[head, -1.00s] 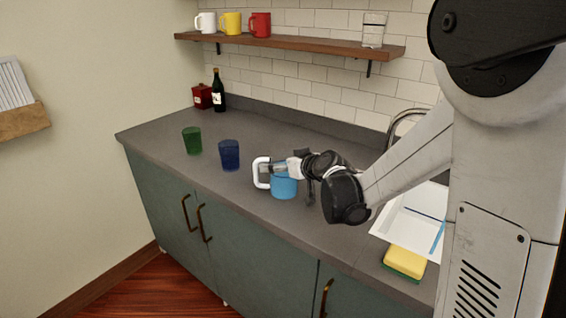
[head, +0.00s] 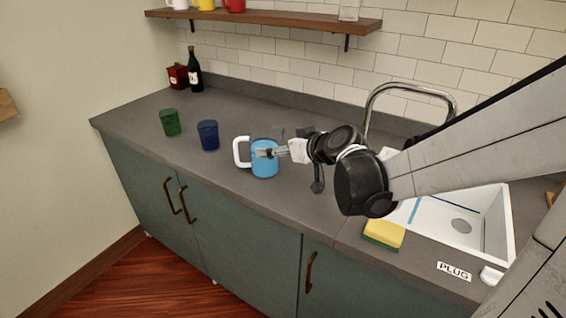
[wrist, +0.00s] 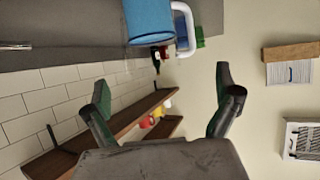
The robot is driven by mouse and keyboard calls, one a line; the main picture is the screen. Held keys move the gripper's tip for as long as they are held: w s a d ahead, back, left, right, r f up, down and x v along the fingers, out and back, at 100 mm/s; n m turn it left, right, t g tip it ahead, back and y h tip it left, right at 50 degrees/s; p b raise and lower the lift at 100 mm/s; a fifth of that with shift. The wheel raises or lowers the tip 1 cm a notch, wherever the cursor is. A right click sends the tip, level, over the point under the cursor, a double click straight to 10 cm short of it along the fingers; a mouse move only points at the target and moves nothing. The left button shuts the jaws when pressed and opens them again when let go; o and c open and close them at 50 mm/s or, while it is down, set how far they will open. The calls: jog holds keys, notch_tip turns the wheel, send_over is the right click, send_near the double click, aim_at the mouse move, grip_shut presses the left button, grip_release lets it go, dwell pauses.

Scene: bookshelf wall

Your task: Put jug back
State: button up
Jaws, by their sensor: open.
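The jug (head: 265,168) stands upright on the grey counter. I cannot tell whether a finger touches the jug.
A blue cup (head: 208,136) and a green cup (head: 170,123) stand left of the jug. A dark bottle (head: 195,72) and red box (head: 178,77) are behind. A wooden shelf (head: 290,19) holds mugs and a glass. A sponge (head: 383,234) lies by the sink (head: 503,222).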

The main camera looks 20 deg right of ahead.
jog(key=s+a+f+m+g+h, duration=0.1)
jog(key=s+g, duration=0.4)
jog(key=s, duration=2.1)
jog(key=a+m+h, duration=0.1)
jog(key=m+h, duration=0.1)
jog(key=shift+g+h, duration=0.3)
jog(key=shift+h, duration=0.1)
jog(key=shift+a, duration=0.1)
